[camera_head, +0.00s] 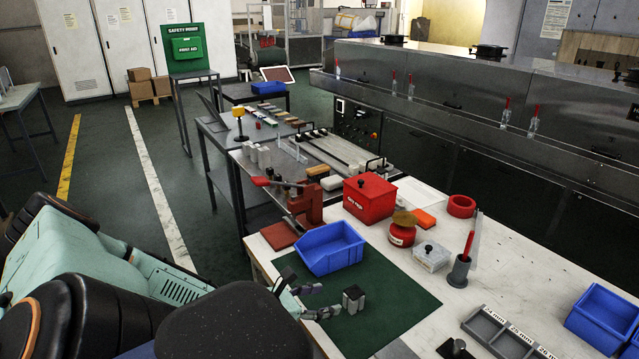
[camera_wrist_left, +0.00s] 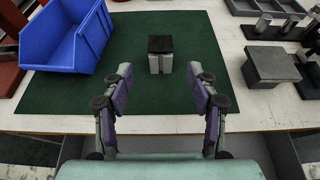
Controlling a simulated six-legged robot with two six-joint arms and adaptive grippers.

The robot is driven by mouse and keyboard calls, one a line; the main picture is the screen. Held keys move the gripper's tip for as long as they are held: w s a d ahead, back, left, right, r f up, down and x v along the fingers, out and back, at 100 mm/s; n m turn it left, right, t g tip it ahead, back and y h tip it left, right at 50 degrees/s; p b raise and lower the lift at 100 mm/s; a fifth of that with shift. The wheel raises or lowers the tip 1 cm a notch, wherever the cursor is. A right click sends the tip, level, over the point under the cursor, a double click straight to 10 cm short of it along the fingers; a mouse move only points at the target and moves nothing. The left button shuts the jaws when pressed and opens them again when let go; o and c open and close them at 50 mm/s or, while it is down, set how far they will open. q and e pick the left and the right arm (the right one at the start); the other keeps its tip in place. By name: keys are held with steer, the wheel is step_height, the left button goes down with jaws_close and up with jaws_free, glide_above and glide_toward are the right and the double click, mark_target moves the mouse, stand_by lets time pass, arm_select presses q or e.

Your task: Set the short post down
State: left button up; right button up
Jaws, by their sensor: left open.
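The short post (camera_head: 353,299) is a small pale grey block with a black top. It stands upright on the green mat (camera_head: 395,306), and in the wrist view the post (camera_wrist_left: 161,60) is centred ahead of the fingers. My left gripper (camera_head: 318,301) is open and empty. Its two purple-padded fingers (camera_wrist_left: 160,72) are spread apart, with the post just beyond their tips and a small gap between. My right gripper is not in view.
A blue open bin (camera_head: 333,250) stands on the mat's far edge, left of the post in the wrist view. A grey slotted tray (camera_head: 505,336) with size labels lies to the right. Mat around the post is clear.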

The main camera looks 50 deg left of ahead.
arm_select(q)
steer(key=shift+d+r+m, duration=0.15)
steer(key=shift+d+m, duration=0.05)
steer(key=shift+m, duration=0.1)
steer(key=d+m+g+h, duration=0.1)
steer(key=d+m+g, duration=0.1)
steer(key=d+m, duration=0.3)
steer(key=s+d+f+m+g, duration=0.1)
steer(key=d+m+g, duration=0.1)
steer(key=d+m, duration=0.3)
steer(key=d+m+g+h, duration=0.1)
steer(key=d+m+g, duration=0.1)
steer(key=d+m, duration=0.3)
steer(key=shift+s+f+m+h, duration=0.25)
steer(key=shift+f+m+h, duration=0.1)
steer(key=shift+m, duration=0.25)
steer(key=s+d+f+m+g+y, duration=0.2)
steer(key=s+d+m+g, duration=0.1)
steer(key=s+m, duration=0.6)
steer(key=s+d+f+m+g+y, duration=0.2)
steer(key=s+d+m+g, duration=0.1)
steer(key=s+m, duration=0.5)
steer(key=shift+s+d+m+g, duration=0.15)
steer(key=shift+s+m+g, duration=0.25)
steer(key=shift+s+g, duration=0.4)
steer(key=shift+s+f, duration=0.1)
